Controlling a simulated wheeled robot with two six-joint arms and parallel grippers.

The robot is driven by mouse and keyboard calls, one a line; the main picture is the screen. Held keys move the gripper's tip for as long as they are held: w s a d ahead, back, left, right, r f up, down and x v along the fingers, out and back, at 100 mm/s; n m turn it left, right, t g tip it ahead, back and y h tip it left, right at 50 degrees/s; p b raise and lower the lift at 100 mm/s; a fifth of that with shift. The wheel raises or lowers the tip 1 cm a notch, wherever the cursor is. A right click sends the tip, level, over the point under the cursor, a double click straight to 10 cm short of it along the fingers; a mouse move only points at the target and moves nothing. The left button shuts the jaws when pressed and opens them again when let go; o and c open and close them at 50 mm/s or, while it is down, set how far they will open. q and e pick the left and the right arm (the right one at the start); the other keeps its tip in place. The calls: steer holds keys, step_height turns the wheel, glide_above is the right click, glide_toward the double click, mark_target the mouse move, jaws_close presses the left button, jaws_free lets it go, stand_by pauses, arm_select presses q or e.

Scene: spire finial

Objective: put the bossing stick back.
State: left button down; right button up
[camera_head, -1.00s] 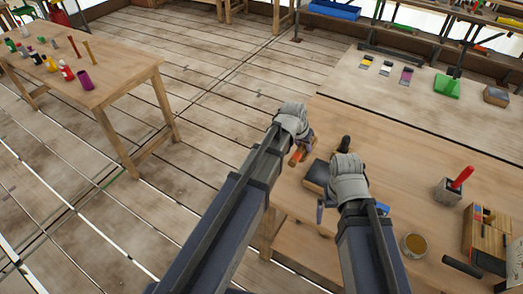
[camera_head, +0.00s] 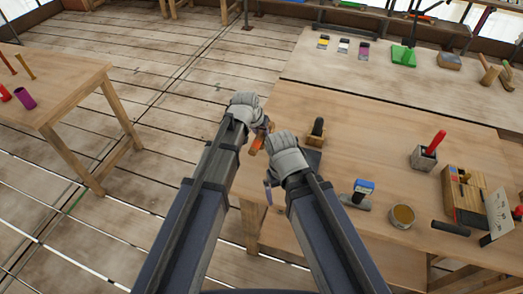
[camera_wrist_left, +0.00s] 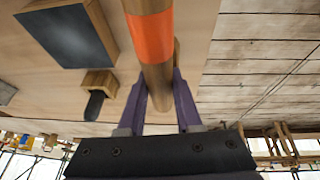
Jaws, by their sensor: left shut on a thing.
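My left gripper (camera_head: 264,127) is shut on a wooden stick with an orange band (camera_head: 257,143), which I take to be the bossing stick. In the left wrist view, the round stick (camera_wrist_left: 150,35) runs between the purple fingers (camera_wrist_left: 160,100). It is over the near left part of the workbench (camera_head: 370,130); its lower end is hidden in the head view. My right gripper (camera_head: 268,190) is just nearer and to the right, pointing at the bench's left edge; its fingers are mostly hidden by its wrist.
A dark-topped block (camera_head: 313,160) and a dark-handled tool (camera_head: 317,130) are beside the grippers. A blue-topped tool (camera_head: 363,190), a tin (camera_head: 402,215), a grey holder with a red handle (camera_head: 430,148) and a wooden tool box (camera_head: 465,195) stand to the right. The bench middle is clear.

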mark_target(262, 145)
arm_select(q)
steer(key=shift+f+b, duration=2.6)
steer(key=shift+f, duration=0.65)
steer(key=shift+f, duration=0.2)
steer(key=c, duration=0.6)
jaws_free()
steer(key=shift+r, duration=0.2)
